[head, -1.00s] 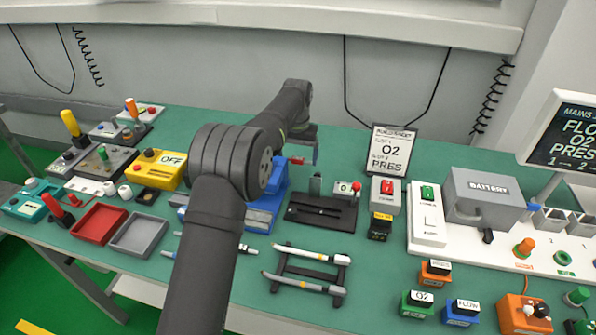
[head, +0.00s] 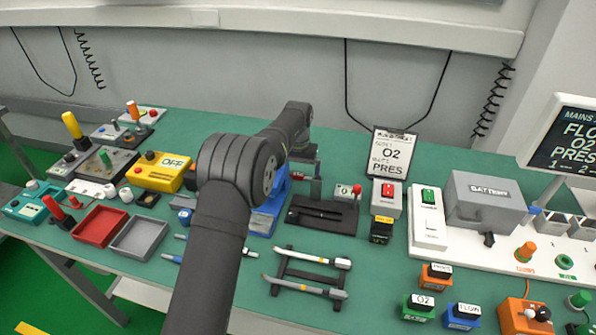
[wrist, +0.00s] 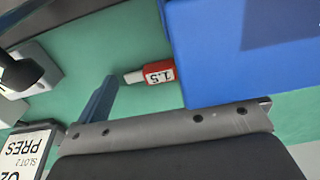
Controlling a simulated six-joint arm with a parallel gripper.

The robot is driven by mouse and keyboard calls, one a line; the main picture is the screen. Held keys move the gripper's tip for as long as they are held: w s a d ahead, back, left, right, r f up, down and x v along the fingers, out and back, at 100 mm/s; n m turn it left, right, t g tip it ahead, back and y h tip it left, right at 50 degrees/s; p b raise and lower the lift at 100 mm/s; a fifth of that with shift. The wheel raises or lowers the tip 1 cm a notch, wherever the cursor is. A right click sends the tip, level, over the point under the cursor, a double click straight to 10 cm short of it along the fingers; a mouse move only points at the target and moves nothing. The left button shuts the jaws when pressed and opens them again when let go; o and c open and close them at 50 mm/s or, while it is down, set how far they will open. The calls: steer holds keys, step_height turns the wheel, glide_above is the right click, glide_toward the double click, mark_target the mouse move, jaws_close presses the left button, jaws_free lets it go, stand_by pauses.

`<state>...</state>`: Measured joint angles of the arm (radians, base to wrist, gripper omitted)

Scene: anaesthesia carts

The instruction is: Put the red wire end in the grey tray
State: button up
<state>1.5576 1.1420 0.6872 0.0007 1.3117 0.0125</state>
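The red wire end (wrist: 159,73) shows in the wrist view as a small red piece with a white "1.5" label and a pale tip pointing left. Its right side meets the edge of a blue block (wrist: 250,60). My gripper (head: 306,168) is low over the table beside the blue block in the head view. In the wrist view one finger stands to the left, apart from the red end; the other is hidden. The gripper looks open, and no grip on the red end shows. The grey tray (head: 139,238) lies empty at the left front of the table.
A red tray (head: 99,227) touches or nearly touches the grey tray's left side. A yellow box marked OFF (head: 160,172) stands behind them. A dark slotted base (head: 323,214) and a sign reading O2 PRES (head: 391,152) are right of my gripper.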

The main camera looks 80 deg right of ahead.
mark_target(298, 175)
steer(key=shift+r, duration=0.1)
step_height(298, 175, up, 11)
steer(key=shift+r, duration=0.55)
steer(key=c, duration=1.2)
steer(key=shift+c, duration=0.2)
